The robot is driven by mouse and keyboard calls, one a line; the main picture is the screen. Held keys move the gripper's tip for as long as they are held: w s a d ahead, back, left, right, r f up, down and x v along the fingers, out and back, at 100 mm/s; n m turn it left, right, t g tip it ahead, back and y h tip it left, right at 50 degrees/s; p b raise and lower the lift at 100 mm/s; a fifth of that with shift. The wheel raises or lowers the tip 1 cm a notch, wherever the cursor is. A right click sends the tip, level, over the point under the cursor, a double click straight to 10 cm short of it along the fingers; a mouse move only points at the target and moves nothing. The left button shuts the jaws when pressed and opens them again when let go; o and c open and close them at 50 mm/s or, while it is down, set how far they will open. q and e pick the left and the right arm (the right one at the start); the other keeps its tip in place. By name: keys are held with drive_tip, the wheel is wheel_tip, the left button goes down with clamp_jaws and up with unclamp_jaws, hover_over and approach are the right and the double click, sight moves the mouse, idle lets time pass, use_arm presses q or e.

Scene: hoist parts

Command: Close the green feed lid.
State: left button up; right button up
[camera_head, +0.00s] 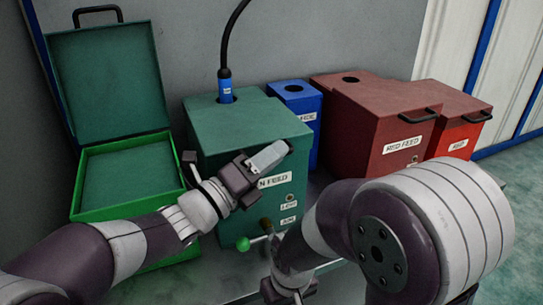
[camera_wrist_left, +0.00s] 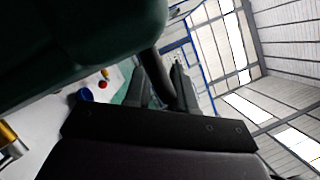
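The dark green lid (camera_head: 107,85) stands open and upright at the back of a bright green bin (camera_head: 133,213) on the left. Its black handle (camera_head: 97,12) is at the top edge. My left gripper (camera_head: 268,156) is in front of the green feed box (camera_head: 245,130), to the right of and well below the lid handle in the picture. In the left wrist view its fingers (camera_wrist_left: 158,85) are apart, with a dark curved bar between them; I cannot tell whether they touch it. A dark green surface fills the upper left there. My right gripper is mostly out of frame at the bottom.
A blue plug (camera_head: 225,86) with a black hose stands in the green feed box's top. A blue box (camera_head: 297,100), a red feed box (camera_head: 375,125) and a red bin (camera_head: 459,130) stand to the right. A green-knobbed lever (camera_head: 243,244) sits low in front.

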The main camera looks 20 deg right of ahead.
use_arm(q)
drive_tip(key=p+v, duration=0.2)
drive_tip(key=v, duration=1)
drive_tip(key=shift+a, duration=0.3)
drive_tip(key=shift+s+f, duration=0.15)
drive_tip(key=shift+s, duration=0.05)
